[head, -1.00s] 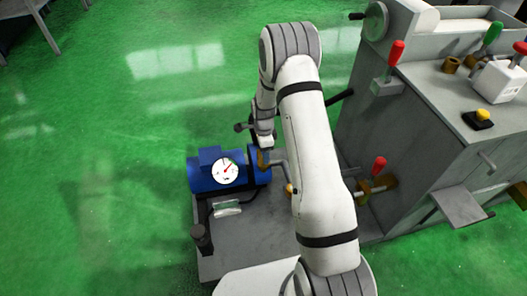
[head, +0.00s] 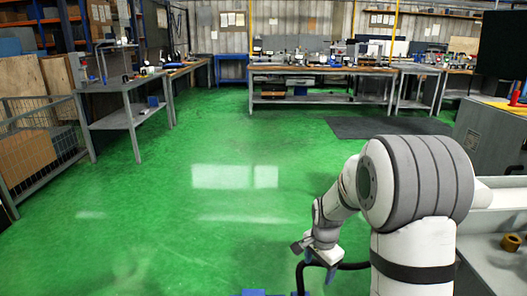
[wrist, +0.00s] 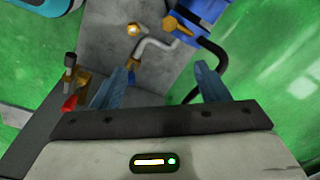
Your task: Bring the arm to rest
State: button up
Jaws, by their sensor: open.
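My gripper (wrist: 163,80) is open in the wrist view, with its two blue-grey fingers apart and nothing between them. It hangs above a grey plate that carries a bent metal pipe (wrist: 155,48) and brass fittings. In the head view my gripper (head: 320,262) points downward at the lower middle, with my arm folded over in front of the camera at the right. What lies below the gripper is mostly cut off by the picture's lower edge.
Part of a blue motor (wrist: 203,12) shows in the wrist view, near a black hose (wrist: 212,55) and a red-handled valve (wrist: 70,92). The grey machine (head: 490,135) stands at right in the head view. Benches (head: 320,70) line the back; green floor between is clear.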

jog(key=s+r+n+p, duration=0.5)
jog(key=s+r+p, duration=0.3)
jog(key=s+r, duration=0.3)
jog(key=s+r+n+t+p, duration=0.1)
jog(key=s+r+n+p, duration=0.5)
jog(key=s+r, duration=0.6)
notch_tip(320, 180, up, 8)
jog(key=shift+a+r+t+p, duration=0.1)
jog(key=shift+a+t+p, duration=0.2)
jog(key=shift+p, duration=0.55)
